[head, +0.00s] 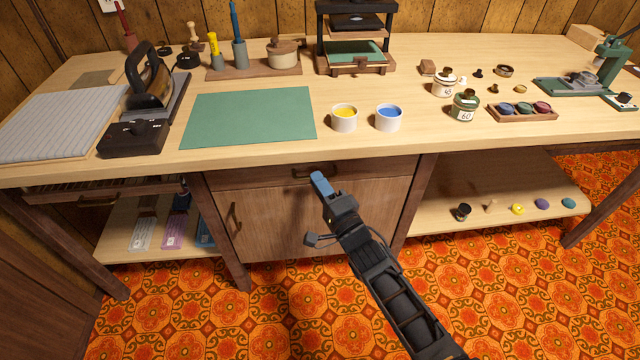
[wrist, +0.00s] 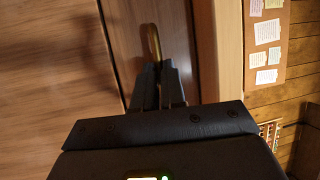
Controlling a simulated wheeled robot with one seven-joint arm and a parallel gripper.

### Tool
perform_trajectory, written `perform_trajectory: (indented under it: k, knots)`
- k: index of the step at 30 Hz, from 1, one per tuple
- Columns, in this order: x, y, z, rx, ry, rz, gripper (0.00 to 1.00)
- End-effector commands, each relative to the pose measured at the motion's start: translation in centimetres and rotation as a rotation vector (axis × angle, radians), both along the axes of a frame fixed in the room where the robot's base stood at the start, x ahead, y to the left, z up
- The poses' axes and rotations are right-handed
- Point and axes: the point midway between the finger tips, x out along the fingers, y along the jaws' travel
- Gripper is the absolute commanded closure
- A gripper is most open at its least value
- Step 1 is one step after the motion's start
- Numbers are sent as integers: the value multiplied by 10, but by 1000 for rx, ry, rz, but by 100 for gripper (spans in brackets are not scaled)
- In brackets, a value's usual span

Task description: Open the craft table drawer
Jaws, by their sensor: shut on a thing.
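The craft table drawer (head: 262,177) is a brown wooden front just under the light tabletop (head: 345,160), above a cabinet door (head: 285,215). No gap shows around the drawer front. Its brass-coloured handle (head: 305,172) is partly covered by my gripper (head: 319,180) in the head view. In the wrist view the handle (wrist: 153,42) stands out from the drawer front (wrist: 135,22) and runs down between my gripper's fingers (wrist: 158,70). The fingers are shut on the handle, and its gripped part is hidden.
Yellow (head: 344,117) and blue (head: 388,117) paint cups stand near the table's front edge, above the drawer. Table legs (head: 412,195) flank the cabinet. The patterned floor before it is clear.

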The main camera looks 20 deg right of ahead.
Motion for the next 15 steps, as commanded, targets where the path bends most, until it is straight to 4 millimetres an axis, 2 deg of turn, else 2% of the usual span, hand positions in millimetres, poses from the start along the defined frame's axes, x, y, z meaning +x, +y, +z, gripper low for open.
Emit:
perform_trajectory:
  k: [8,11,15]
  knots:
    - [-14,5,0,1,4,1,100]
    - [-29,10,0,0,5,3,100]
    - [-59,20,1,1,6,3,100]
